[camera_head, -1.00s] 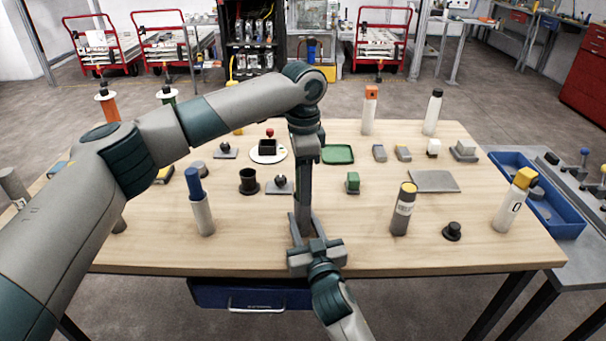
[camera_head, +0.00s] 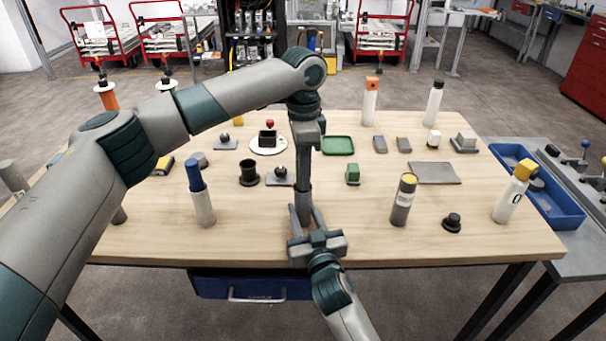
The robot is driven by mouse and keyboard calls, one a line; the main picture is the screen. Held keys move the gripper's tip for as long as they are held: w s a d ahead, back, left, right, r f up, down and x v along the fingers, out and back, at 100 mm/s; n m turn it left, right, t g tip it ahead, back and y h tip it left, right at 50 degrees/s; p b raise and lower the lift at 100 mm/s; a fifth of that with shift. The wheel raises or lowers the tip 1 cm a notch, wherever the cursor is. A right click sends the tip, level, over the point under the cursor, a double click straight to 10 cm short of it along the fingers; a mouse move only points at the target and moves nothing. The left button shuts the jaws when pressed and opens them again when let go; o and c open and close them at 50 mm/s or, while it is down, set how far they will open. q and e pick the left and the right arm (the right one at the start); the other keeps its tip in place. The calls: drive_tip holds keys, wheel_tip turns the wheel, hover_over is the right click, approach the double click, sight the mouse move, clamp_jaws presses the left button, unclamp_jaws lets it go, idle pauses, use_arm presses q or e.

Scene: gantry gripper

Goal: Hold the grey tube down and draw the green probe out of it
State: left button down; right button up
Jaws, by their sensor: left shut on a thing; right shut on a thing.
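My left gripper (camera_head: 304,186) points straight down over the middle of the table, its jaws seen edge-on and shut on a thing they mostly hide. My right gripper (camera_head: 305,216) reaches in from the front edge, lower down and just below the left one. Its two fingers point away from me and are shut around the lower part of a narrow upright grey piece, which looks like the grey tube (camera_head: 304,204). I cannot make out the green probe; the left gripper probably hides it. How far it stands in the tube cannot be told.
A blue-capped grey tube (camera_head: 203,208) stands left of the grippers, a yellow-capped grey bottle (camera_head: 403,202) right. A black cup (camera_head: 248,173), a green block (camera_head: 352,175) and a green tray (camera_head: 338,145) stand around. The table (camera_head: 260,235) is bare near the front.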

use_arm(q)
drive_tip(key=shift+r, duration=1.1)
use_arm(e)
drive_tip(key=shift+f, duration=0.1)
use_arm(q)
drive_tip(key=shift+r, duration=0.2)
drive_tip(key=shift+r, duration=1.3)
drive_tip(key=shift+r, duration=0.2)
drive_tip(key=shift+r, duration=1.25)
drive_tip(key=shift+r, duration=0.2)
drive_tip(key=shift+r, duration=1.3)
drive_tip(key=shift+r, duration=1.5)
